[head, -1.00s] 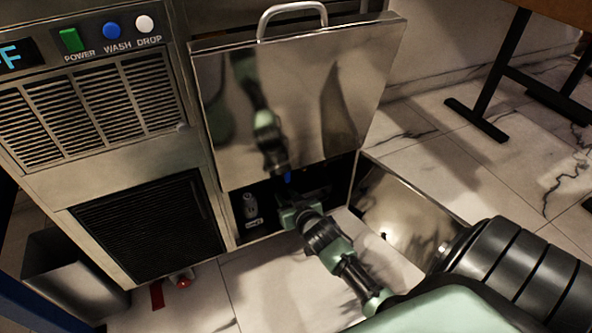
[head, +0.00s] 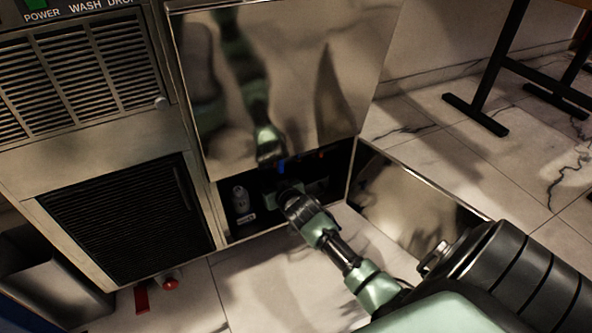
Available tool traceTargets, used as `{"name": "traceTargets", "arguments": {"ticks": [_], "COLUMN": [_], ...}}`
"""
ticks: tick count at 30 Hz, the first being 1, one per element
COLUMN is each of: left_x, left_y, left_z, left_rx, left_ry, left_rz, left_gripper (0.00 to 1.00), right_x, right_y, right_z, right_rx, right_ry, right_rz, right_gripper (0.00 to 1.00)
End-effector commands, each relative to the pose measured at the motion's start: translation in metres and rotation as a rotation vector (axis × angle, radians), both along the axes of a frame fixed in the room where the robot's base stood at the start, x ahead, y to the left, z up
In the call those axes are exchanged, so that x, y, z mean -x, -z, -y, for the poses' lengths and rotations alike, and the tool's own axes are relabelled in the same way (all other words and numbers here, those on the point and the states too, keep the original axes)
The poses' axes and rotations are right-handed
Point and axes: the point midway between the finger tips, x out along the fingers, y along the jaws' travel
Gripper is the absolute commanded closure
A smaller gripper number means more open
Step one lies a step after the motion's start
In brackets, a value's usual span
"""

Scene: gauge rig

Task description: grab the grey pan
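I cannot make out a grey pan in the head view; the inside of the low opening (head: 262,218) is dark and partly hidden by my arm. My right gripper (head: 287,183) reaches into this opening, below the shiny steel panel. Its fingers are dark and blurred against the interior, so I cannot tell whether they are open or shut, or whether they touch anything. My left gripper is not in view.
The steel panel (head: 290,90) hangs just above my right gripper. An open metal door (head: 400,195) stands right of the opening. A small grey cylinder (head: 240,200) stands inside at left. A black grille (head: 125,220) and a red knob (head: 171,284) are further left.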

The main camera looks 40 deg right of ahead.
Motion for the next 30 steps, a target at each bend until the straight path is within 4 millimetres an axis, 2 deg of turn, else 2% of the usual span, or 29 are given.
{"name": "traceTargets", "arguments": {"ticks": [1, 10, 13, 30], "left_x": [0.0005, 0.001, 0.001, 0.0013], "left_y": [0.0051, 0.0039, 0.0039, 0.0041], "left_z": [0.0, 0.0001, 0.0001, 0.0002], "left_rx": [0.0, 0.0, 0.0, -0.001], "left_ry": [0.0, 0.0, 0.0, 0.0], "left_rz": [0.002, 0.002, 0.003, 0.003], "left_gripper": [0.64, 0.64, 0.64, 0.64], "right_x": [-0.0036, -0.0058, -0.0057, -0.0056], "right_y": [0.0034, 0.0021, 0.0021, 0.0022], "right_z": [0.0009, 0.0014, 0.0014, 0.001], "right_rx": [0.001, 0.0, 0.0, 0.0], "right_ry": [0.0, 0.0, 0.0, 0.0], "right_rz": [0.001, -0.001, -0.001, -0.001], "right_gripper": [0.72, 0.72, 1.0, 1.0]}}
